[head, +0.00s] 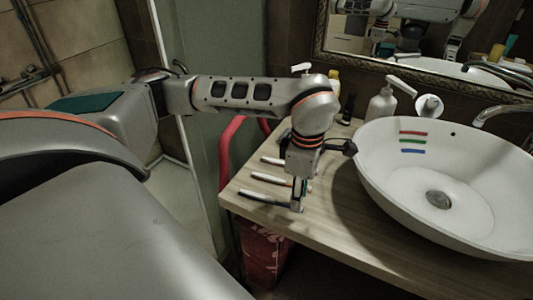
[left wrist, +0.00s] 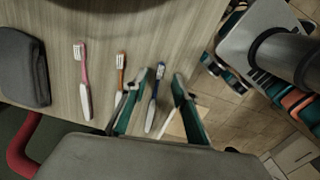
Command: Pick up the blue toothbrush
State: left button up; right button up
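The blue toothbrush (left wrist: 154,100) lies on the wooden counter, its bristle head toward the top of the left wrist view and its pale handle toward the bottom. My left gripper (left wrist: 160,76) is open, with one finger on each side of this brush and no visible grip on it. In the head view my left gripper (head: 297,207) points down at the counter's front edge, at the end of the nearest toothbrush (head: 260,196). The gripper hides that brush's far end. Height above the counter is hard to tell.
A pink toothbrush (left wrist: 83,80) and an orange-brown one (left wrist: 120,75) lie beside the blue one; the orange-brown one is close to a finger. A white basin (head: 400,205) stands to the right, with a soap dispenser (head: 381,103) behind.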

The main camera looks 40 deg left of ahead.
pick_arm(q)
jog(key=shift+f, duration=1.45)
jog(key=shift+c, duration=0.4)
grip_shut()
jog(key=shift+r, duration=0.1)
